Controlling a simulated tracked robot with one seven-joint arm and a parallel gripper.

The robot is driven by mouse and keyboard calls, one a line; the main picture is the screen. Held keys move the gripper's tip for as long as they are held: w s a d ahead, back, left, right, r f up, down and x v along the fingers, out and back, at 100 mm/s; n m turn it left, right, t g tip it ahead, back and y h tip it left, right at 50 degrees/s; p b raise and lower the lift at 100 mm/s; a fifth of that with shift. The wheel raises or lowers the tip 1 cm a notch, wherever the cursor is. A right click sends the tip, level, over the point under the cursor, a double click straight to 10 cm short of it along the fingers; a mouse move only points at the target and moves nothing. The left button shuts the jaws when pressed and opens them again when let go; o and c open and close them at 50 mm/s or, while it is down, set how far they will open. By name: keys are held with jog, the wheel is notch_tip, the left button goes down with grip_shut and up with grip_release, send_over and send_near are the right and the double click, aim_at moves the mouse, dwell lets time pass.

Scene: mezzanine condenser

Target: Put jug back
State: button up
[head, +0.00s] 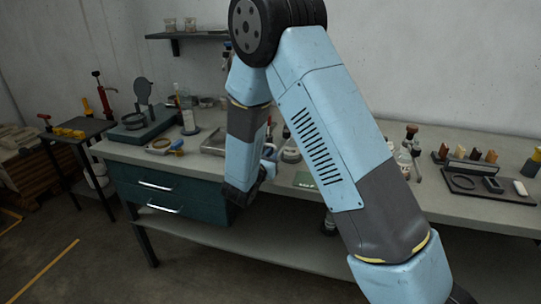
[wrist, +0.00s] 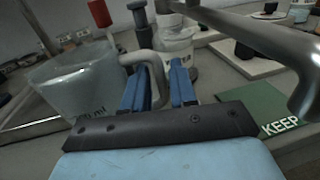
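A translucent grey jug (wrist: 72,88) with dark lettering fills the left of the wrist view. Its handle (wrist: 158,75) reaches down between the two blue fingers of my gripper (wrist: 160,88). The fingers stand apart, about a handle's width; whether they press on it cannot be told. In the head view my arm hides most of the jug area, and I cannot make out the jug there.
A thick metal bar (wrist: 245,35) crosses the upper right of the wrist view, close to the camera. A white labelled container (wrist: 175,45) stands behind the handle. Teal drawers (head: 165,195) are below.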

jog(key=shift+o, duration=0.8)
jog(key=shift+r, duration=0.15)
jog(key=v, duration=1.2)
jog(key=shift+a, duration=0.1)
